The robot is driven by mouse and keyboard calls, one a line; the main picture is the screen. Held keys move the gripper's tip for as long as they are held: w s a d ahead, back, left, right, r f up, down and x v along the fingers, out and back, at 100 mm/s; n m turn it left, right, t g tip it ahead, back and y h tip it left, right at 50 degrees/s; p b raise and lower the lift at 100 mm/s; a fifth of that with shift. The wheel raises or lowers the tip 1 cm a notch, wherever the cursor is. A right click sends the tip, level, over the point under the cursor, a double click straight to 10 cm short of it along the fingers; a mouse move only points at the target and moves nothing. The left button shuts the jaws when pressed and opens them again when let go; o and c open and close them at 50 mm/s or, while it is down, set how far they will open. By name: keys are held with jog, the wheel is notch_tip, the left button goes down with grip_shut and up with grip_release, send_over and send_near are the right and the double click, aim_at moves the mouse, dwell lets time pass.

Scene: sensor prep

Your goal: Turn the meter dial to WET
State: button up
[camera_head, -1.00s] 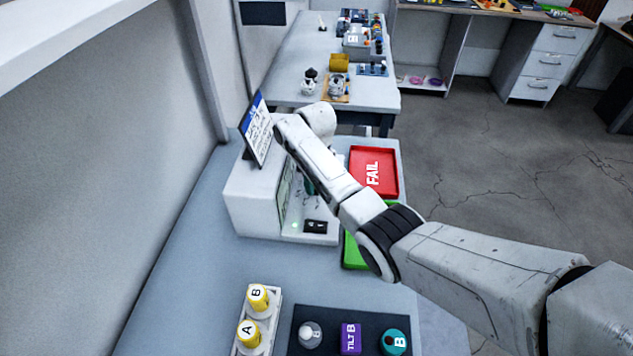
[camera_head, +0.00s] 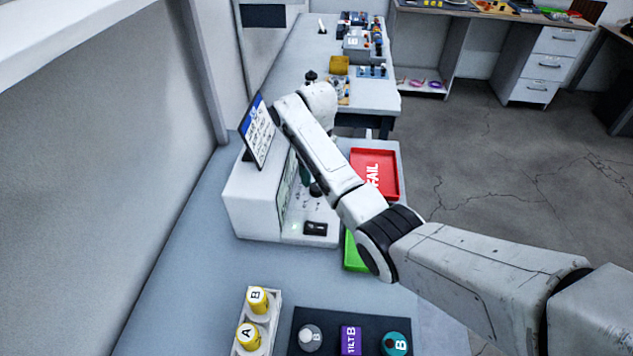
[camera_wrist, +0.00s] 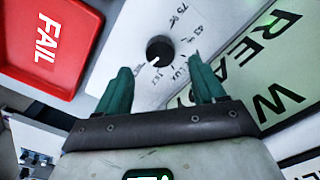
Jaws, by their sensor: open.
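The meter dial is a round black knob (camera_wrist: 159,49) on the white panel of the meter (camera_wrist: 150,20), with small printed marks around it that are too small to read surely. My gripper (camera_wrist: 160,70) shows two teal fingers, spread apart and empty, on either side below the dial in the wrist view. No finger visibly touches the dial. In the head view the white meter housing (camera_head: 250,205) stands on the bench, and my arm hides most of the gripper. A green display (camera_wrist: 245,60) beside the dial shows READY and a partly cut-off W.
A red FAIL tray (camera_head: 390,165) and a green tray (camera_head: 354,255) lie right of the meter. A tilted sign (camera_head: 257,135) stands on the housing. Yellow-capped bottles A and B (camera_head: 257,300) and a dark mat (camera_head: 330,325) with several items are in front.

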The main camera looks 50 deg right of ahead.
aim_at(316, 186)
notch_tip(316, 186, up, 6)
jog(key=shift+f+b, duration=0.15)
jog(key=shift+b, duration=0.2)
dwell(0.4)
